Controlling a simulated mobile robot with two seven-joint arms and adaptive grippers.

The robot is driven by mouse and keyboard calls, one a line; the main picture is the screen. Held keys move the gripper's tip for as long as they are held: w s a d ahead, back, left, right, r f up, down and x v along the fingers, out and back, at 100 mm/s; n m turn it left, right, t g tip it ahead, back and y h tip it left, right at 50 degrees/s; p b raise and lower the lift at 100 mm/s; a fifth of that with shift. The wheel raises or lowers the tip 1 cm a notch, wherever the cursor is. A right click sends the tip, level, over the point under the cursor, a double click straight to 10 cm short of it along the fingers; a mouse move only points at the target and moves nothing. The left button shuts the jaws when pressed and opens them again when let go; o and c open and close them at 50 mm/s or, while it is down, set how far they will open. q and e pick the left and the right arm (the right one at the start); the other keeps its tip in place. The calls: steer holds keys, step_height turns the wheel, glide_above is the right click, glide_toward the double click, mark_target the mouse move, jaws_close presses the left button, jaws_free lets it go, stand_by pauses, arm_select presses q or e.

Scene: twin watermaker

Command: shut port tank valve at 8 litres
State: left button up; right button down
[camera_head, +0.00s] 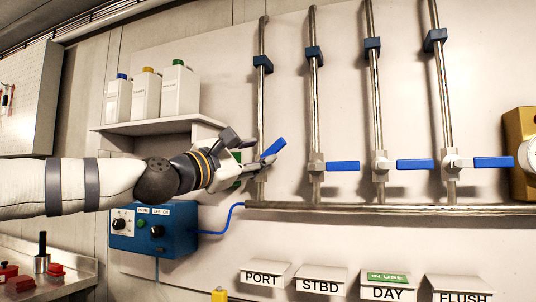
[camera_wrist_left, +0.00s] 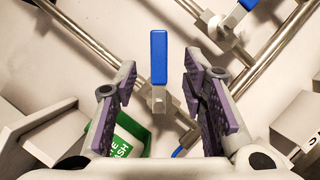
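The leftmost pipe (camera_head: 260,100) has a valve with a blue lever (camera_head: 273,148), tilted up to the right; the other three levers lie level. The leftmost pipe is above the PORT sign (camera_head: 264,275). My left gripper (camera_head: 248,152) is at this valve and partly hides its body. In the left wrist view the gripper (camera_wrist_left: 160,70) is open, with purple pads either side of the blue lever (camera_wrist_left: 158,57). I see a gap on both sides of the lever. My right gripper is not in view. No litre reading is legible.
Three more valves carry blue levers (camera_head: 342,166) to the right. A shelf (camera_head: 160,126) with white bottles is above my left forearm. A blue control box (camera_head: 155,240) hangs below it. Signs STBD (camera_head: 320,286), DAY (camera_head: 388,292) and FLUSH (camera_head: 460,297) stand low; DAY bears an IN USE tag.

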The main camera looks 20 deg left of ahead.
mark_target(273, 149)
arm_select(q)
steer(key=x, duration=0.5)
steer(key=shift+w+a+f, duration=0.15)
steer(key=shift+w, duration=0.15)
steer(key=shift+w+r, duration=0.3)
steer(key=shift+w, duration=0.1)
steer(key=shift+c, duration=0.5)
jaws_close()
